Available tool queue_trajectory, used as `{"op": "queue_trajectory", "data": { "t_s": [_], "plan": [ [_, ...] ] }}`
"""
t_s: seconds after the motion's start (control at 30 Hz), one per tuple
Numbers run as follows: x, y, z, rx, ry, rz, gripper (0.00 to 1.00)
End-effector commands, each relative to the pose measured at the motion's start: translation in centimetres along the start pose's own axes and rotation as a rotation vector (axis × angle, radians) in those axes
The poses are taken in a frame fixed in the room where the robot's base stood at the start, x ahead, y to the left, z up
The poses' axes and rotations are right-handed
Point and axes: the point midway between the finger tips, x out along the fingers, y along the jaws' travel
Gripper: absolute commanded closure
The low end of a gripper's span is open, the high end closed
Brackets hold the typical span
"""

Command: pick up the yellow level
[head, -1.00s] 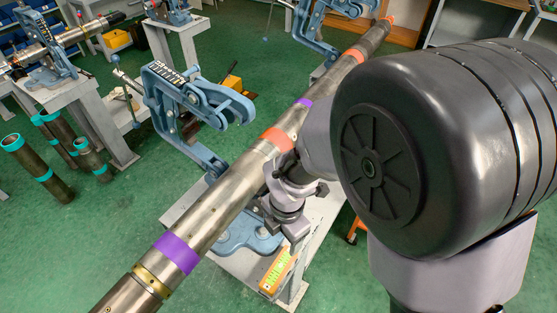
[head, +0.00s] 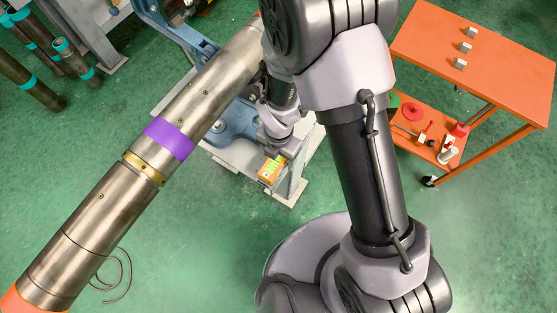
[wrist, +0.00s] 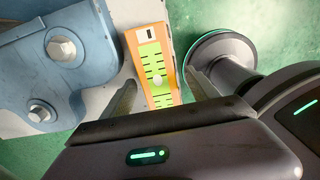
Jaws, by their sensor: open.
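The yellow level (head: 269,171) has an orange-yellow frame and a green face with dark marks. In the head view it lies on the grey stand top, near its right edge, and my wrist covers part of it. In the wrist view the level (wrist: 152,60) points away from me, with its near end between the fingers of my gripper (wrist: 160,92). The fingers are open, one on each side of the level, with a gap to the right. I cannot tell their height above it. My gripper (head: 277,150) is partly hidden in the head view.
A blue vise base (wrist: 50,65) with bolts stands close left of the level. A long steel pipe (head: 100,198) with a purple band passes left of my arm. An orange cart (head: 500,75) with small blocks stands right. Green floor is open below.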

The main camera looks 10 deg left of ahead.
Motion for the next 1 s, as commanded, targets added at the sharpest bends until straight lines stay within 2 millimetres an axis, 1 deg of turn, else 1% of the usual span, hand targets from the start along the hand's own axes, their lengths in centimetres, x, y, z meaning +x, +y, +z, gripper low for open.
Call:
{"op": "queue_trajectory", "data": {
  "t_s": [0.03, 0.2, 0.37, 0.4, 0.47, 0.5, 0.57, 0.87, 1.0],
  "plan": [
    [0.7, 0.1, 0.0, 0.0, -0.001, 0.001, 0.31],
    [0.4, 0.1, 0.0, 0.0, -0.001, 0.002, 0.31],
    [0.3, 0.1, 0.0, 0.0, -0.001, 0.002, 0.62],
    [0.3, 0.1, 0.0, 0.0, -0.001, 0.002, 0.7],
    [0.3, 0.1, 0.0, 0.0, -0.001, 0.002, 0.82],
    [0.3, 0.1, 0.0, 0.0, -0.001, 0.002, 0.9],
    [0.4, 0.1, 0.0, 0.0, -0.001, 0.002, 1.0],
    [0.3, 0.1, 0.0, 0.0, -0.001, 0.002, 1.0],
    [-0.4, 0.4, -0.1, 0.002, -0.001, 0.002, 1.0]
  ]
}}
